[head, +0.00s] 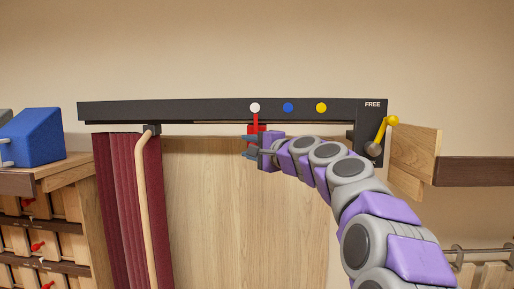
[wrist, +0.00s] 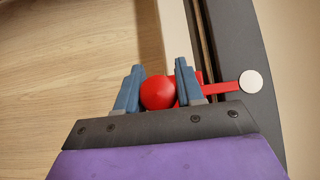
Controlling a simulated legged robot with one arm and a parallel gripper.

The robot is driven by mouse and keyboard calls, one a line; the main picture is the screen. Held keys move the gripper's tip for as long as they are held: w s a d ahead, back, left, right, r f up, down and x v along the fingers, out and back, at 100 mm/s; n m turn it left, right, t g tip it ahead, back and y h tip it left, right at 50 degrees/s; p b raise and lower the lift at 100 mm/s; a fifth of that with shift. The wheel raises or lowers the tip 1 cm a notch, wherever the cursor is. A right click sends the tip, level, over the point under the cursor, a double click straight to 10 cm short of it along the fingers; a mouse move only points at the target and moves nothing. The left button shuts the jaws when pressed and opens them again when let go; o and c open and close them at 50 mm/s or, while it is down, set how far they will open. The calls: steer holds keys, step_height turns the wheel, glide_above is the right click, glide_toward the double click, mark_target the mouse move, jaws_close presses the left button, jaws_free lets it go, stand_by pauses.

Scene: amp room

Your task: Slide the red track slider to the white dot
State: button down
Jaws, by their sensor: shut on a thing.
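The red track slider (head: 255,121) hangs under the dark track (head: 190,110). Its thin red pointer reaches up to the white dot (head: 255,107) and lines up with it in the head view. In the wrist view the red slider (wrist: 158,92) has a round knob between the blue fingers of my gripper (wrist: 156,85), and its pointer meets the white dot (wrist: 250,82). My gripper (head: 249,146) is shut on the slider from the right. Part of the slider is hidden behind the fingers.
A blue dot (head: 288,107) and a yellow dot (head: 321,107) are farther right on the track. A yellow-tipped lever (head: 383,135) is at the right end, below the word FREE. A maroon curtain (head: 115,200) with a wooden rod (head: 146,190) hangs at left. A wooden panel (head: 230,220) stands behind.

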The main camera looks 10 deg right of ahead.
steer(key=shift+w+a+f, duration=0.15)
steer(key=shift+a+f, duration=0.1)
steer(key=shift+f, duration=0.25)
steer(key=c, duration=1.1)
jaws_free()
steer(key=shift+a, duration=0.1)
steer(key=o, duration=0.3)
steer(key=shift+r, duration=0.25)
steer(key=shift+s+d+r, duration=0.1)
steer(key=shift+s+d, duration=0.1)
steer(key=shift+s, duration=0.05)
steer(key=b+v, duration=0.1)
steer(key=v, duration=0.7)
steer(key=b+v, duration=0.1)
steer(key=v, duration=0.7)
steer(key=shift+s+d+f, duration=0.15)
steer(key=shift+d+f, duration=0.1)
